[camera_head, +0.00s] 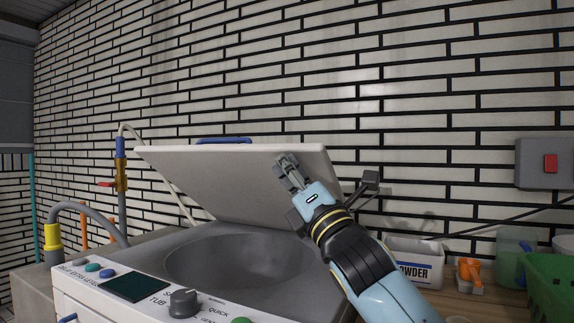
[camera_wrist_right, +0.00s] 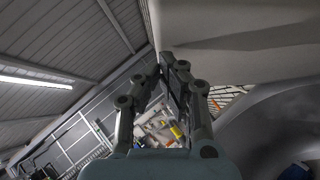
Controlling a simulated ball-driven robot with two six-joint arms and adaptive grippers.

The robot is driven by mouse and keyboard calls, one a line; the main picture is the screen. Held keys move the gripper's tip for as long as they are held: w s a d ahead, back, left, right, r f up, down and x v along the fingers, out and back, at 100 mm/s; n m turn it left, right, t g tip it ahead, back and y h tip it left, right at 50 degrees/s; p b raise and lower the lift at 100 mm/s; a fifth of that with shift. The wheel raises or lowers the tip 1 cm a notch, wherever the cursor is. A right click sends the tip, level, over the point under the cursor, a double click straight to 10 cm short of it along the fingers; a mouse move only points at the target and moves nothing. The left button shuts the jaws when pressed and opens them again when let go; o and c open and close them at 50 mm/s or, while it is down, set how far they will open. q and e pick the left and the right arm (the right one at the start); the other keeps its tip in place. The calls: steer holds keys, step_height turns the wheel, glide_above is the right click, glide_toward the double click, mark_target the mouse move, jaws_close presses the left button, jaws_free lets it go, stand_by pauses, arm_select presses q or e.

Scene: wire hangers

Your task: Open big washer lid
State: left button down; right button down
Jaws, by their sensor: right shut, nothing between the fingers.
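The big washer (camera_head: 130,262) stands in front of me with its wide round tub (camera_head: 235,258) uncovered. Its grey-white lid (camera_head: 220,180) is raised and tilted, with its inner face towards me. The blue lid handle (camera_head: 224,140) shows at the lid's top edge. My right gripper (camera_head: 287,160) is shut and empty, in front of the right part of the lid's inner face. In the right wrist view, the shut fingertips (camera_wrist_right: 174,62) are close to the pale lid surface (camera_wrist_right: 235,30); I cannot tell whether they touch. My left gripper is not in view.
The control panel with dial (camera_head: 184,302) runs along the front. Hoses and a yellow tap (camera_head: 121,177) stand left. A powder box (camera_head: 415,260), orange object (camera_head: 470,274) and green basket (camera_head: 550,285) are at right. A brick wall stands behind the lid.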

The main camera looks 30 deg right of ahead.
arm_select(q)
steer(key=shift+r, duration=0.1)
arm_select(e)
steer(key=shift+r, duration=0.1)
